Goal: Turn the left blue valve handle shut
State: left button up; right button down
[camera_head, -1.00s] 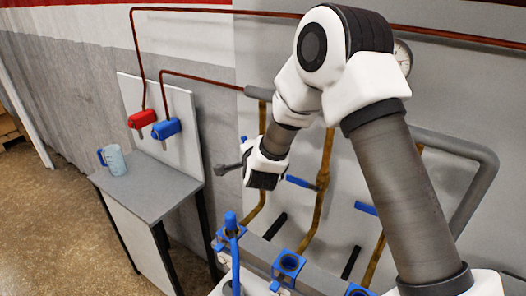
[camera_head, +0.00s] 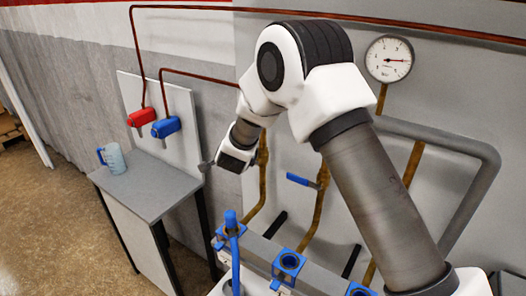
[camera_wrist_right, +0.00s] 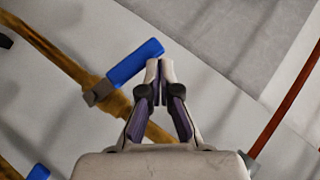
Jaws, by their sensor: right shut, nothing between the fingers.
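In the wrist view a blue valve handle (camera_wrist_right: 135,62) sits on a brass pipe (camera_wrist_right: 65,60). My right gripper (camera_wrist_right: 160,66) is shut and empty, its fingertips beside the handle's free end. I cannot tell whether they touch. In the head view my right gripper (camera_head: 206,167) is at the left brass pipe (camera_head: 262,170), and my wrist hides the left valve's handle. Another blue handle (camera_head: 302,180) sticks out left from the middle brass pipe (camera_head: 318,212). My left gripper is not in view.
A second blue handle (camera_wrist_right: 38,173) shows at the wrist view's lower left corner. A grey bench (camera_head: 150,190) with a cup (camera_head: 113,158) stands left, below red (camera_head: 141,117) and blue (camera_head: 166,127) fittings. Blue-topped fittings (camera_head: 287,262) stand below, and a gauge (camera_head: 389,59) is upper right.

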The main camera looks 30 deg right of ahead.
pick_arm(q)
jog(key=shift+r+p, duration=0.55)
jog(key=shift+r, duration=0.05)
pick_arm(e)
jog(key=shift+r, duration=0.85)
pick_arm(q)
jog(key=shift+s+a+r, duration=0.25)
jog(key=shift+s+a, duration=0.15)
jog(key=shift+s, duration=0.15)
pick_arm(e)
jog(key=s+a+r, duration=0.5)
jog(key=r, duration=0.5)
jog(key=shift+s+a+r, duration=0.2)
jog(key=shift+s+r, duration=0.15)
jog(key=shift+s, duration=0.05)
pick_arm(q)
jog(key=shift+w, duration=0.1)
pick_arm(e)
jog(key=shift+w+f, duration=0.1)
jog(key=shift+w, duration=0.1)
